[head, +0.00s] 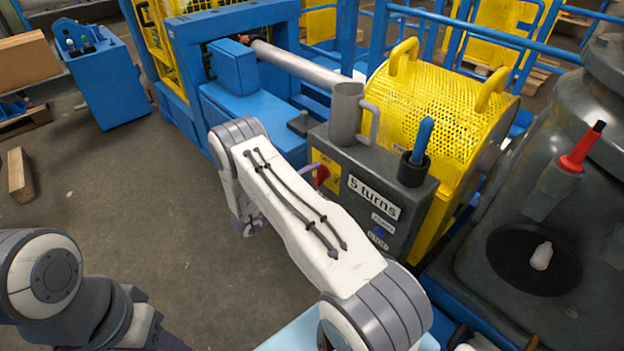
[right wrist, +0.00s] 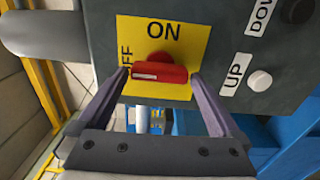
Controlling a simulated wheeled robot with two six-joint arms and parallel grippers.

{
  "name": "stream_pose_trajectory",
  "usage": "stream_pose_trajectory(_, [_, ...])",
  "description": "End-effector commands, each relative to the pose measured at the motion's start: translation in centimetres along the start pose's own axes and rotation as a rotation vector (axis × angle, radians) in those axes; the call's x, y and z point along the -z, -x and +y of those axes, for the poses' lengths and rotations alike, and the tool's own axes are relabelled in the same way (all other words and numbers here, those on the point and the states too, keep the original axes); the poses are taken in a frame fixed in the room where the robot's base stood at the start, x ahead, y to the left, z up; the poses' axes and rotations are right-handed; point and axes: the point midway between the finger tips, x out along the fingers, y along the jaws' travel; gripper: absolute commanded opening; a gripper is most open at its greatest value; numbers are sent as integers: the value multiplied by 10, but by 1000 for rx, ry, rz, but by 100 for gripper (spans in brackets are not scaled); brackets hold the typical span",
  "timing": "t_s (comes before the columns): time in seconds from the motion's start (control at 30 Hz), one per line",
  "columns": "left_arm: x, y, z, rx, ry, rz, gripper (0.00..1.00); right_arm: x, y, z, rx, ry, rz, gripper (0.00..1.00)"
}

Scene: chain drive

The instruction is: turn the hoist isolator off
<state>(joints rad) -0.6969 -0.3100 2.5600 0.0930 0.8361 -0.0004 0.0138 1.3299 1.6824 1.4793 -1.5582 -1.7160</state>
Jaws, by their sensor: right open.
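The hoist isolator is a red handle (right wrist: 160,73) on a yellow plate (right wrist: 180,92) on the grey control box. In the right wrist view the plate reads ON at the top and partly hidden OFF at the left. The red bar lies crosswise in that view; I cannot tell for sure which mark it points to. My right gripper (right wrist: 160,76) is open, with one fingertip at each end of the bar; contact cannot be told. In the head view the red handle (head: 321,174) shows just past my right forearm, which hides most of that gripper. My left gripper is out of view.
UP (right wrist: 260,80) and DOWN buttons sit right of the plate in the right wrist view. The grey box (head: 375,165) carries a "5 turns" label and a blue-handled tool in a holder. A yellow mesh guard (head: 440,110) stands behind.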

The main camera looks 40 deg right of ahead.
Motion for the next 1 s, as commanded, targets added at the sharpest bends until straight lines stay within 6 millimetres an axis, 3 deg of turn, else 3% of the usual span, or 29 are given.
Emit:
stream_pose_trajectory(0.53, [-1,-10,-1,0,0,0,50,2,92,-1,0,-1,7,100])
stream_pose_trajectory(0.7, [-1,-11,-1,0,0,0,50,1,104,0,0,0,5,100])
stream_pose_trajectory(1.0, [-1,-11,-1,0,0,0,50,1,104,0,0,0,4,100])
